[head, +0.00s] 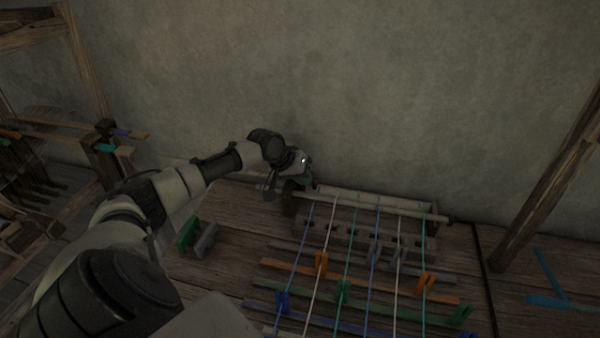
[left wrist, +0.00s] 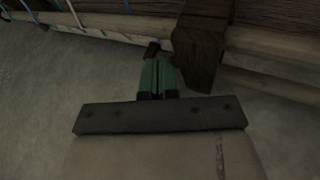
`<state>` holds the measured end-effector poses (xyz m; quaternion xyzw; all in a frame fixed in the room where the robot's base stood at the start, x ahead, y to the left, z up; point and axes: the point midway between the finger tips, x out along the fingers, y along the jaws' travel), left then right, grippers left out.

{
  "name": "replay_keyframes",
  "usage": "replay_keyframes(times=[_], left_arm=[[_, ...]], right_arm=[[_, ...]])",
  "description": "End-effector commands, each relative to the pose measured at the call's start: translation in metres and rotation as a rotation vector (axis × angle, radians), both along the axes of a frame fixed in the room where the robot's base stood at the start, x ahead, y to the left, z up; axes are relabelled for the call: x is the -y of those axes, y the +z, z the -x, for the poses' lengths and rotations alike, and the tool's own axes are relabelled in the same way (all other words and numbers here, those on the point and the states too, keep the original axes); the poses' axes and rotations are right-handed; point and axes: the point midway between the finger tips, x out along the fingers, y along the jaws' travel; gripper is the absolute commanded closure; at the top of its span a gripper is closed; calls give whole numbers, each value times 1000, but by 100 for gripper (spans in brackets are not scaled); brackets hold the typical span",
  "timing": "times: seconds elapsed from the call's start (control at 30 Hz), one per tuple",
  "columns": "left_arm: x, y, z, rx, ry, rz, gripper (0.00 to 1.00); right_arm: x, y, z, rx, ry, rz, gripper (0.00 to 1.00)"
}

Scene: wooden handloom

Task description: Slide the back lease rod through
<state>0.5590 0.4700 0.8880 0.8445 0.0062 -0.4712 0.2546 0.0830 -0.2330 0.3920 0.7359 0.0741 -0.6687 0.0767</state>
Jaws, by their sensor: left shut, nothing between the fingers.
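A pale rod (head: 385,206) lies across the back of the loom, with several coloured warp threads (head: 351,245) running forward from it. A second pale bar lies close behind it; I cannot tell for certain which is the back lease rod. My left gripper (head: 306,178) is at the left end of these rods, beside a dark wooden block (head: 290,198). In the left wrist view its green fingers (left wrist: 157,75) are shut and empty, next to the dark block (left wrist: 200,45). Their tips are close to the pale rod (left wrist: 100,33); contact is unclear. My right gripper is not in view.
Flat coloured sticks, including an orange one (head: 370,284), lie across the table under the threads with several clips. A green and grey clip pair (head: 197,237) stands left. A wooden post (head: 548,185) rises at right. The wall (head: 400,90) is close behind.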

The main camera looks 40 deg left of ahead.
Motion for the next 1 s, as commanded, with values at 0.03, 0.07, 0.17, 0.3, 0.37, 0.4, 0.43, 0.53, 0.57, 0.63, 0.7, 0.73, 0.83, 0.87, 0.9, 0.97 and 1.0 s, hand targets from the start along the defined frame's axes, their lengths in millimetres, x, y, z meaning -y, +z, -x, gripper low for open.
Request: replay_keyframes(times=[0.03,0.07,0.17,0.3,0.37,0.4,0.43,0.53,0.57,0.63,0.7,0.73,0.83,0.87,0.9,0.97,1.0], left_arm=[[0,0,0,0,0,0,100],[0,0,0,0,0,0,100],[0,0,0,0,0,0,100],[2,1,-1,0,0,1,100],[6,2,-3,0,-1,3,100],[9,2,-5,1,-1,4,100],[12,3,-6,0,-2,3,100],[28,5,-15,1,-3,7,100],[34,6,-18,1,-3,7,100],[51,7,-27,1,-4,9,100],[71,8,-38,1,-4,8,100],[79,8,-43,1,-4,9,100],[111,7,-60,2,-5,9,100],[121,7,-65,2,-5,9,100],[133,6,-72,2,-5,9,100],[152,5,-83,1,-4,8,100],[165,4,-89,1,-4,8,100]], right_arm=[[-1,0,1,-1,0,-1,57],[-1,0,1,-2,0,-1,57],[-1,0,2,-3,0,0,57],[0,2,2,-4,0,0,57],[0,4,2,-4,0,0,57],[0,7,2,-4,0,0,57],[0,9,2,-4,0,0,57],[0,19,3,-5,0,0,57],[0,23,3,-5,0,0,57],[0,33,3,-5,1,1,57],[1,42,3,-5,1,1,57],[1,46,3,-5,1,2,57],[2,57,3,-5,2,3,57],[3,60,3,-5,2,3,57],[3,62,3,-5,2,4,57],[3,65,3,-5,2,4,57],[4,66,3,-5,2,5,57]])
